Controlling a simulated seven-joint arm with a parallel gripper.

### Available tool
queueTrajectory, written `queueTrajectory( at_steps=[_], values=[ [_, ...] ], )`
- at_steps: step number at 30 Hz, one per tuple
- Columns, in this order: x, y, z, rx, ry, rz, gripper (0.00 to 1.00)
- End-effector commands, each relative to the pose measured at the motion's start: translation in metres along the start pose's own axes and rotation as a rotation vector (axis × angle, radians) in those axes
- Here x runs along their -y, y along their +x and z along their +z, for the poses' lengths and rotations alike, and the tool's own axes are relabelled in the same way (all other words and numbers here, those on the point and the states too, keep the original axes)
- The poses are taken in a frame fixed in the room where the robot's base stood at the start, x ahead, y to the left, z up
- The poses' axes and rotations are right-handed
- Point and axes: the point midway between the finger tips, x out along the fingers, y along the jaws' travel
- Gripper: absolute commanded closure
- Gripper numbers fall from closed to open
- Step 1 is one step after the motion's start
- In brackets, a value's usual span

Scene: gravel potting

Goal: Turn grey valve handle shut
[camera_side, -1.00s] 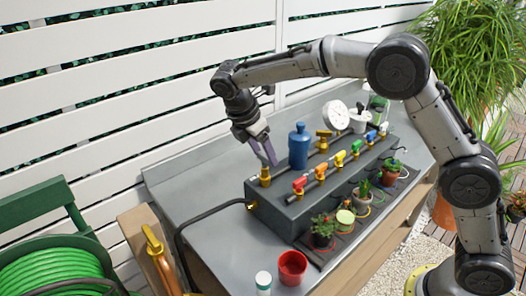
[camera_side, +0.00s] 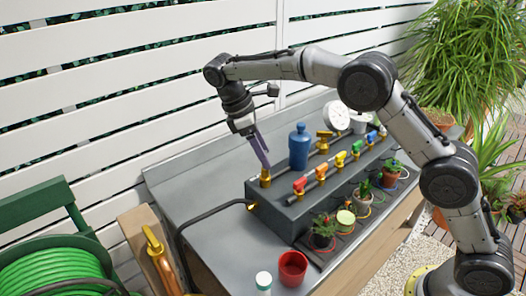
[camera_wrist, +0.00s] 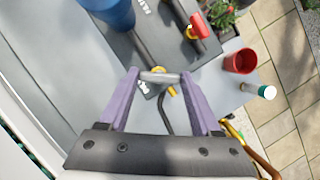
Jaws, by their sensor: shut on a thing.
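The grey valve handle (camera_wrist: 160,77) is a short bar, seen in the wrist view lying crosswise between my two purple fingertips. My gripper (camera_side: 264,165) is shut on it, one finger at each end. The brass valve body (camera_side: 265,180) stands upright at the left end of the dark manifold box (camera_side: 291,217), and its brass also shows just behind the handle in the wrist view (camera_wrist: 158,69). In the side view my fingers appear nearly edge-on and hide the handle.
A blue bottle (camera_side: 299,148) stands close to the right of my gripper. Red, orange, yellow, green and blue valve handles line the box, with potted plants in front. A red cup (camera_side: 293,268) and a white bottle (camera_side: 263,283) stand at the bench's near edge. A black hose (camera_side: 205,215) leaves the box.

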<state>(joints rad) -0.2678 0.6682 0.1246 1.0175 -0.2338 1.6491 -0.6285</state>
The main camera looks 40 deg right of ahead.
Motion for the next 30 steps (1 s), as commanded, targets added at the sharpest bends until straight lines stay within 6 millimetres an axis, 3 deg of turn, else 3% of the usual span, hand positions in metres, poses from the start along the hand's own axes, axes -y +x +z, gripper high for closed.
queueTrajectory(
  at_steps=[18,30],
  values=[
    [-0.0042,0.0000,0.0010,-0.003,0.535,-0.222,0.91],
    [-0.0048,0.0002,0.0020,-0.002,0.781,-0.324,0.91]
  ],
)
